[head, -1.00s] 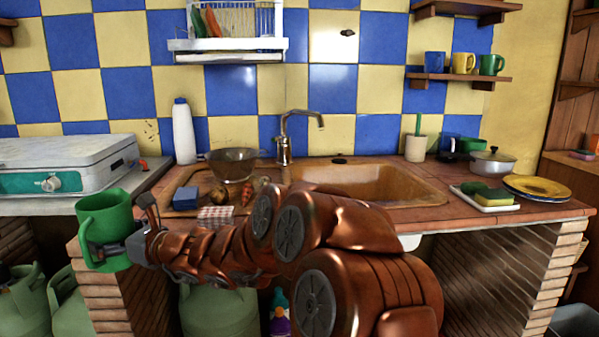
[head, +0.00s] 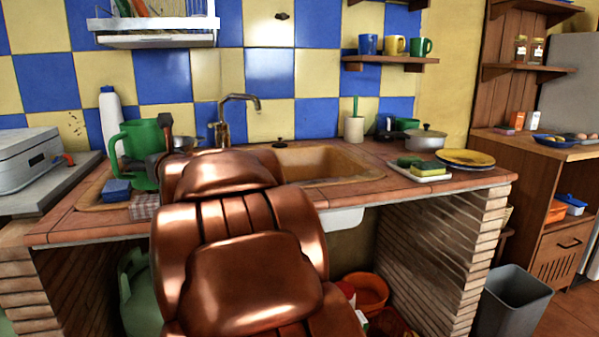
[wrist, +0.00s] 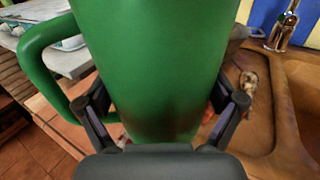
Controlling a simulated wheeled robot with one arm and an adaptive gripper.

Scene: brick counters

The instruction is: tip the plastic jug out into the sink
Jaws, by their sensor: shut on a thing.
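The green plastic jug (head: 141,150) is upright in the head view, above the left part of the counter. My gripper (wrist: 160,118) is shut around the jug, with one finger on each side; the jug's body (wrist: 155,60) fills the middle of the wrist view and its handle is at the left. In the head view my arm hides most of the gripper. The brown sink (head: 318,163) lies to the right of the jug, partly hidden by my arm. A metal tap (head: 224,115) stands behind it.
A white bottle (head: 109,118) stands behind the jug. A blue block (head: 116,190) and a checked cloth (head: 144,207) lie on the counter close to it. A pot (head: 425,140), a sponge tray (head: 424,172) and yellow plates (head: 465,158) are right of the sink.

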